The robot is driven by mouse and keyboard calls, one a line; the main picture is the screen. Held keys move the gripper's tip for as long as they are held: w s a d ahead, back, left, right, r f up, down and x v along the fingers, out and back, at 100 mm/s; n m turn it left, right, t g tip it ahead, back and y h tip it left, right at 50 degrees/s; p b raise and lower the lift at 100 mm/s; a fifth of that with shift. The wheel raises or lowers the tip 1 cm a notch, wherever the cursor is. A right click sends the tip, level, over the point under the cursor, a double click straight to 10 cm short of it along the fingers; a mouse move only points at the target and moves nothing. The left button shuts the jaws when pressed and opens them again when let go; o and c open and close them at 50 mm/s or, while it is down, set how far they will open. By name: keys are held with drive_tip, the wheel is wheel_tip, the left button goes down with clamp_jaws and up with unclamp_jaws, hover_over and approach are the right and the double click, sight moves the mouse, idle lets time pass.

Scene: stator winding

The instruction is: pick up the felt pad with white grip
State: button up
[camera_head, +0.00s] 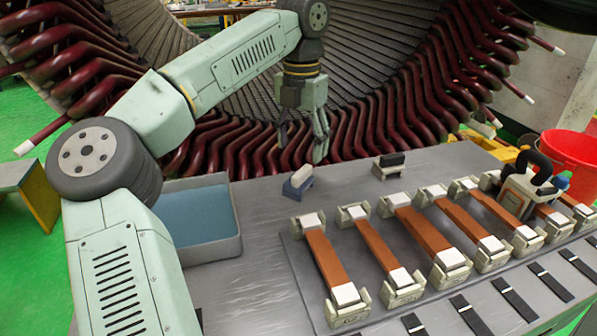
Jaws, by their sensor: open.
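The felt pad with white grip (298,183) sits on the grey table, left of its middle. It has a blue base and a pale grip on top, and it stands apart from other things. My gripper (302,150) hangs pointing down above and near the pad in the picture. Its fingers are spread with nothing between them. The gap in depth between the fingertips and the pad is hard to tell.
A second pad with a dark grip (390,164) sits to the right. Copper-coloured bars (325,258) lie in pale holders across the table (262,235). A blue-bottomed tray (240,244) is at left. A red bucket (574,150) and a handheld tool (522,190) are at right.

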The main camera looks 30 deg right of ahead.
sight(299, 170)
wheel_tip(299, 170, down, 4)
drive_tip(key=shift+s+a+r, duration=0.1)
drive_tip(key=shift+r, duration=0.05)
drive_tip(key=shift+a+f+p, duration=0.15)
drive_tip(key=shift+f+p, duration=0.9)
drive_tip(key=shift+f, duration=1.75)
drive_tip(key=c, duration=1.4)
